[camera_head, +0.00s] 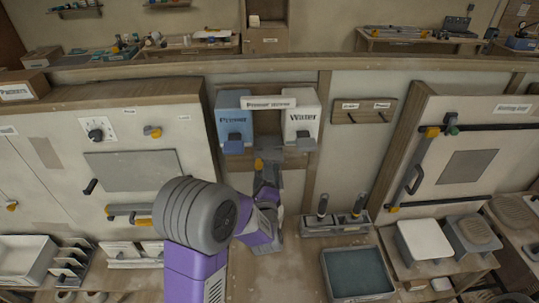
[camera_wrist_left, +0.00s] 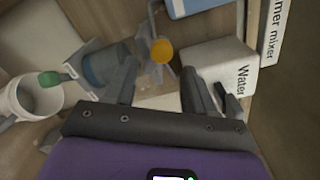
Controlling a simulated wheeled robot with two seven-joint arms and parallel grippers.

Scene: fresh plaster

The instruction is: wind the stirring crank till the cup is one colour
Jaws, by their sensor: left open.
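An orange knob (camera_head: 258,165), which looks like the stirring crank's grip, shows under the mixer. It shows larger in the left wrist view (camera_wrist_left: 161,50), on a grey arm. A blue-grey cup-like vessel (camera_wrist_left: 106,66) stands left of the knob, partly behind a finger; its contents' colour cannot be made out. My left gripper (camera_head: 267,180) is in front of the mixer. In the left wrist view its fingers (camera_wrist_left: 158,84) are spread and empty, with the knob just beyond and between the tips. My right gripper is not in view.
The blue Primer box (camera_head: 234,118) and white Water box (camera_head: 301,120) hang above. A white bucket (camera_wrist_left: 28,96) and a green-ended handle (camera_wrist_left: 50,79) show at the left of the wrist view. A rack with dark-handled tools (camera_head: 337,222) and a blue-grey tray (camera_head: 357,273) stand to the right.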

